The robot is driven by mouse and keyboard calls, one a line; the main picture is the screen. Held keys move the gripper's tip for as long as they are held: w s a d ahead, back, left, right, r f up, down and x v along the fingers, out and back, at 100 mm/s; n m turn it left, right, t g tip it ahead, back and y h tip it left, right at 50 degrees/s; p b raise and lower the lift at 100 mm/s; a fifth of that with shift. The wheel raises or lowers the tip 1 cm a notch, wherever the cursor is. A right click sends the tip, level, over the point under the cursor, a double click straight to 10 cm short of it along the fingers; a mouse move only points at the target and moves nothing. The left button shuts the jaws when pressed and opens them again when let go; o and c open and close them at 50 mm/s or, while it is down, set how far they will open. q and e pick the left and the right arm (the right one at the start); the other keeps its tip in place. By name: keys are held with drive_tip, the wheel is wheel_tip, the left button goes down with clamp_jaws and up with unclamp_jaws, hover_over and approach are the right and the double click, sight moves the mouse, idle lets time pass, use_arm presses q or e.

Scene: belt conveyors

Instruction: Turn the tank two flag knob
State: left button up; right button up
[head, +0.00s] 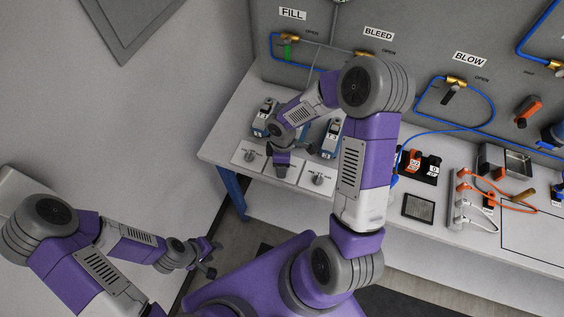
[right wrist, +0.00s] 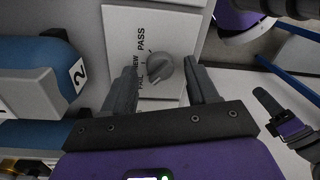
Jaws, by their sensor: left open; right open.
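In the right wrist view, a grey ridged knob (right wrist: 160,67) sits on a white plate (right wrist: 125,25) with PASS printed beside it; the other lettering is partly covered. A blue and white tank marked 2 (right wrist: 75,75) stands to the left of the plate. My right gripper (right wrist: 161,80) is open, with one finger on each side of the knob; I cannot tell whether they touch it. In the head view this hand hides most of the middle plate (head: 283,174). My left gripper (head: 210,262) is open and empty at the lower left, away from the bench.
Similar knob plates lie to the left (head: 240,149) and right (head: 325,170) of the middle one. Blue and white tanks (head: 330,138) stand behind them. Pipes and valves line the back panel. A socket strip with cables (head: 459,200) and a metal tray (head: 515,162) are farther right.

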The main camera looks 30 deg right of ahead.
drive_tip(key=r, duration=0.3)
drive_tip(key=r+p, duration=0.1)
drive_tip(key=r, duration=0.3)
drive_tip(key=shift+w+d+r, duration=0.1)
drive_tip(key=shift+w+r, duration=0.1)
drive_tip(key=shift+r, duration=0.1)
